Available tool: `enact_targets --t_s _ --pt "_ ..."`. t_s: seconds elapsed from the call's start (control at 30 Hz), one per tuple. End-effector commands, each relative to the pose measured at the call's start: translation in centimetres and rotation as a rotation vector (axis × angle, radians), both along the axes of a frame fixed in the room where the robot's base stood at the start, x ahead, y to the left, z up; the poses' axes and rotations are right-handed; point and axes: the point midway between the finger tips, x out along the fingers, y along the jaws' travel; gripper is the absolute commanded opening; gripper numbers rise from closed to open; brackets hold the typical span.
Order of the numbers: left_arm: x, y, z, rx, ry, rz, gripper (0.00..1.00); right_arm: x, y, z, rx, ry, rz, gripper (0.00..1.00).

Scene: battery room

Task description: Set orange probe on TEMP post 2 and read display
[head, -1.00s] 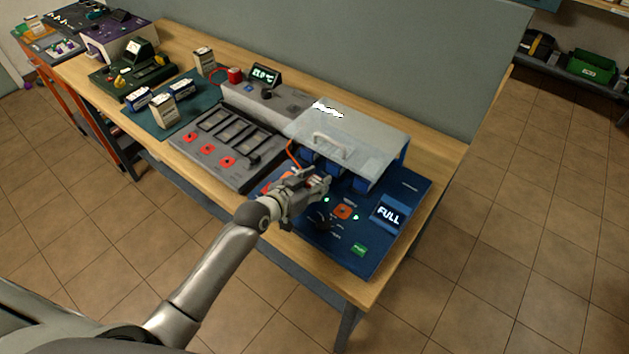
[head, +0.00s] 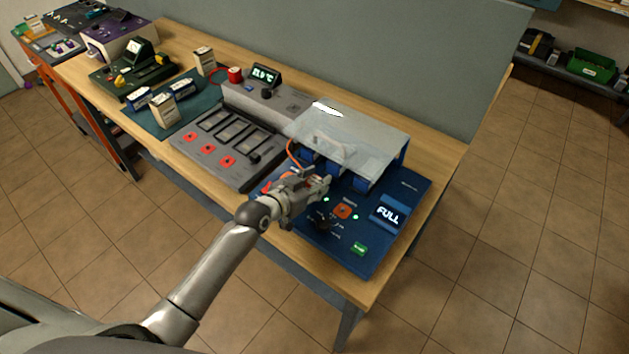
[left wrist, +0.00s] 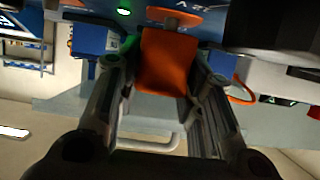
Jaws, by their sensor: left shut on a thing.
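My left gripper (head: 322,187) reaches over the left part of the blue panel (head: 385,240), in front of the clear-covered battery bay. In the left wrist view it is shut on the orange probe (left wrist: 165,62), a flat orange block between the two fingers. An orange cable (head: 291,152) runs behind the hand. No TEMP label or post number is legible. A small display (head: 264,76) on the grey unit shows pale green characters, too small to read surely. My right gripper is not in view.
A clear lid (head: 375,143) covers blue cells close behind the hand. The panel has a FULL screen (head: 389,215), an orange square (head: 343,211), a dark knob (head: 319,222) and a green button (head: 359,248). A grey tray (head: 241,178) with red squares stands left.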

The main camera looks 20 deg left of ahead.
Motion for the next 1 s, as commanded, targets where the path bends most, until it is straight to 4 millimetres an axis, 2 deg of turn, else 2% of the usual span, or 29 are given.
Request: enact_targets --t_s 0.53,1.0 --pt "0.02 -0.01 0.05 0.000 -0.001 0.000 0.07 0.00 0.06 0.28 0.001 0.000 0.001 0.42" --pt "0.01 -0.01 -0.70 0.000 -0.001 0.000 0.07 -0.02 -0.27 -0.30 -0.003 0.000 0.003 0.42"
